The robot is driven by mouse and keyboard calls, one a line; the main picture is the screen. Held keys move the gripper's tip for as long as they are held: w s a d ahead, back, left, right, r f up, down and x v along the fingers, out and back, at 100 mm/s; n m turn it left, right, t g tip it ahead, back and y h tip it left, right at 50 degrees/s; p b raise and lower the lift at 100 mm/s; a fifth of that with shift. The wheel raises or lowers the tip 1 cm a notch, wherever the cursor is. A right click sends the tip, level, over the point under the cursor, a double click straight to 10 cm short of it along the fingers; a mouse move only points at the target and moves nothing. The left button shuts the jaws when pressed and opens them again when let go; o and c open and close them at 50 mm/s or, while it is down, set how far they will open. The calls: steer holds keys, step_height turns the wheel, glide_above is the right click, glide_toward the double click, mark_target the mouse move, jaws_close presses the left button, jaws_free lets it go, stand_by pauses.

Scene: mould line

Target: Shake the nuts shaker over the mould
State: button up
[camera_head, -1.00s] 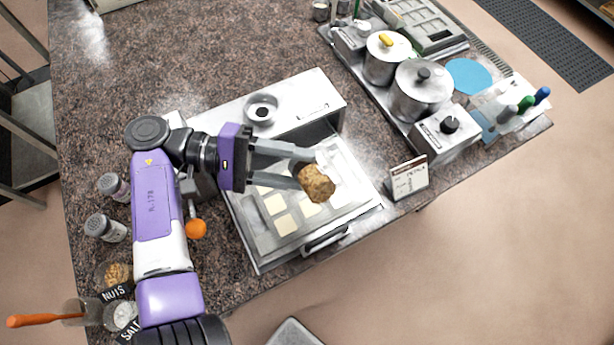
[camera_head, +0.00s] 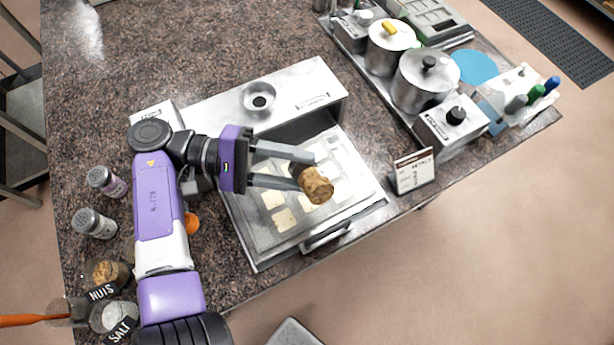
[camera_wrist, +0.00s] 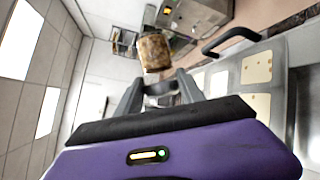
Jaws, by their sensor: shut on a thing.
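My gripper (camera_head: 304,172) is shut on the nuts shaker (camera_head: 317,186), a small jar with a brown, nut-coloured body. The shaker is tilted and held above the mould (camera_head: 345,196), a flat grey tray with several cream-coloured squares in it. In the wrist view the shaker (camera_wrist: 154,52) sits between the fingertips (camera_wrist: 160,88), and the cream squares of the mould (camera_wrist: 256,68) show to the right. My gripper and arm hide part of the mould's left side. I cannot tell whether any nuts have fallen on the squares.
Two shakers (camera_head: 94,223) and glass jars labelled nuts (camera_head: 110,272) and salt (camera_head: 110,316) stand at the left edge. Metal pots (camera_head: 424,82) and a control box (camera_head: 452,124) stand at the upper right. A small sign (camera_head: 413,171) stands right of the mould. The upper-middle counter is clear.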

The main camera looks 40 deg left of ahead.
steer(key=shift+r+p, duration=1.8)
steer(key=shift+r, duration=0.5)
steer(key=shift+f, duration=0.1)
step_height(320, 180, down, 5)
steer(key=b, duration=0.4)
steer(key=shift+r, duration=0.3)
steer(key=shift+r+p, duration=1.95)
steer(key=shift+r, duration=0.3)
steer(key=shift+f, duration=0.1)
steer(key=shift+f+b, duration=1.85)
steer(key=shift+f, duration=0.3)
